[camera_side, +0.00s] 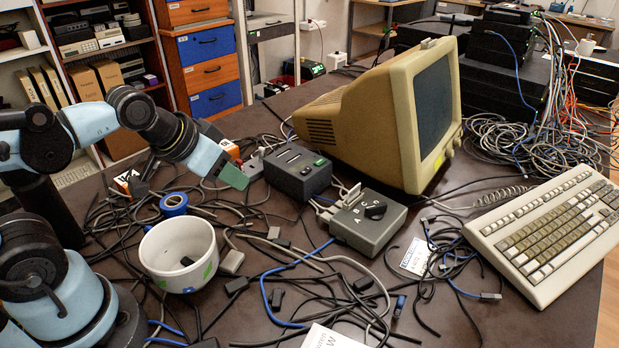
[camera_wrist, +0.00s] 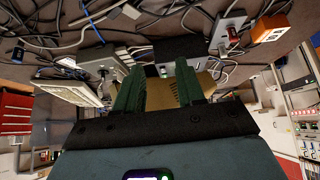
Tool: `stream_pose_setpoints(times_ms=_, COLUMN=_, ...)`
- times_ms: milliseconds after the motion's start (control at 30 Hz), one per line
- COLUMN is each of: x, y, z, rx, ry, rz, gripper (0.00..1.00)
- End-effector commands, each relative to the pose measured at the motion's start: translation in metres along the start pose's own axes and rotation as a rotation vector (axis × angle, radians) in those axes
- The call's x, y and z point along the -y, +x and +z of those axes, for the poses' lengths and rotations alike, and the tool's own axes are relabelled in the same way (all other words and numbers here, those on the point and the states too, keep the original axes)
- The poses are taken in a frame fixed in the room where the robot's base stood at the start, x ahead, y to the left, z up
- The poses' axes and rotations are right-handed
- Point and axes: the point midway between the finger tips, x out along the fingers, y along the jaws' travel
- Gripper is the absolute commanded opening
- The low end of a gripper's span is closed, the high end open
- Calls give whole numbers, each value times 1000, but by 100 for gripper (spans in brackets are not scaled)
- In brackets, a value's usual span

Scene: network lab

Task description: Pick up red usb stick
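A small red piece (camera_wrist: 232,33), possibly the red usb stick, shows on a grey box at the upper right of the wrist view. In the side view a small red spot (camera_side: 240,162) lies beside a grey box, just behind my gripper (camera_side: 234,177); its shape is too small to make out. My gripper is raised above the cable-covered table, left of the black box. In the wrist view its two green fingers (camera_wrist: 159,80) stand apart with nothing held between them.
A white mug (camera_side: 178,247) with a dark item inside stands at the front left. A black box (camera_side: 298,172), a grey switch box (camera_side: 352,235), a beige monitor (camera_side: 345,115) and a keyboard (camera_side: 550,235) stand to the right. Loose cables cover much of the table.

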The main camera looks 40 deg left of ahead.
Motion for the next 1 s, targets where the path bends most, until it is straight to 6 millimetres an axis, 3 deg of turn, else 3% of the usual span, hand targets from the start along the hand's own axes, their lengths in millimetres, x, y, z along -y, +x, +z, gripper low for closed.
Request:
stream_pose_setpoints(times_ms=333, x=1, y=1, z=0, rx=4, ry=-22, rz=2, gripper=33)
stream_pose_setpoints(times_ms=467, x=8, y=8, z=-4, rx=28, ry=-183, rz=18, gripper=33)
stream_pose_setpoints(times_ms=767, x=45, y=42, z=-16, rx=136, ry=-987, rz=125, gripper=33)
stream_pose_setpoints(times_ms=1000, x=87, y=68, z=-22, rx=219, ry=-1628, rz=258, gripper=33)
